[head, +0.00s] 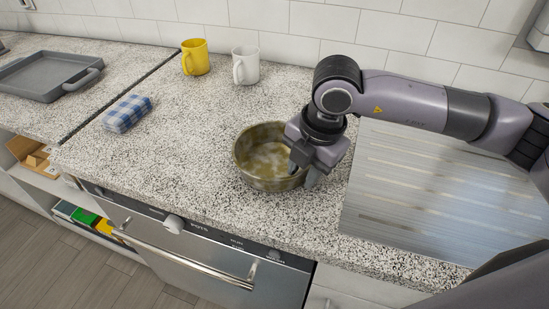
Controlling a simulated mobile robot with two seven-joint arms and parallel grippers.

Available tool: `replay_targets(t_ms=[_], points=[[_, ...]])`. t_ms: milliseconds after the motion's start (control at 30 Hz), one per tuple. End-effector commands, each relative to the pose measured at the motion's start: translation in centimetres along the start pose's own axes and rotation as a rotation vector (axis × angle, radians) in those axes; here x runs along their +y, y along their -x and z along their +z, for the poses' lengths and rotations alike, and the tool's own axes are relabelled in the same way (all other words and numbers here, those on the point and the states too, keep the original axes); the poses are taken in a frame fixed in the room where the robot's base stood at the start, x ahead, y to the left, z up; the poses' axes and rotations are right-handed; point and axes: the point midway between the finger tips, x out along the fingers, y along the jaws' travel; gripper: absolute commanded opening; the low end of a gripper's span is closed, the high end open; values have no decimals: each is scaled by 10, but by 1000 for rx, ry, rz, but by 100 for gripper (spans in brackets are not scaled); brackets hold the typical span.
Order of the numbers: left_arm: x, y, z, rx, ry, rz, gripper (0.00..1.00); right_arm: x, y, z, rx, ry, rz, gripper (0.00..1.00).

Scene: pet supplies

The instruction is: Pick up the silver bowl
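A round bowl (258,176) stands upright on the speckled counter; it looks mottled brown-gold, with a shiny inside, rather than plain silver. My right gripper (303,174) points down at the bowl's right rim. One finger is inside the bowl and the other is outside, with the rim between them. The fingers look apart, and contact with the wall cannot be made out. The gripper hides part of the right rim. My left gripper is not in view.
A yellow mug (195,58) and a white mug (245,66) stand behind. A blue checked cloth (127,114) lies to the left, a grey tray (42,76) farther left. A ridged metal drainboard (430,190) lies right. The counter's front edge is close before the bowl.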

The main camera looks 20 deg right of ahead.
Motion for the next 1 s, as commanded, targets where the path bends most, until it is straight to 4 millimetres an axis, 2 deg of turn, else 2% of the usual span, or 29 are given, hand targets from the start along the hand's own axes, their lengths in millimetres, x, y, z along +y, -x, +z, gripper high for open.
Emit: replay_targets(t_ms=[33,67,100,467,633,767,867,1000], points=[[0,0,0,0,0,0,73,0,0,0,0,0,0,14],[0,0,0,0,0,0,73,0,0,0,0,0,0,4],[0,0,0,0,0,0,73,0,0,0,0,0,0,0],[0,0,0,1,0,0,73,1,2,0,0,0,2,0],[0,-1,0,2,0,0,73,4,12,0,0,0,5,0],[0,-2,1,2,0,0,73,7,32,0,-1,1,6,0],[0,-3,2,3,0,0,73,12,55,0,-1,1,9,0],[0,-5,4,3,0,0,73,19,96,0,-3,1,10,0]])
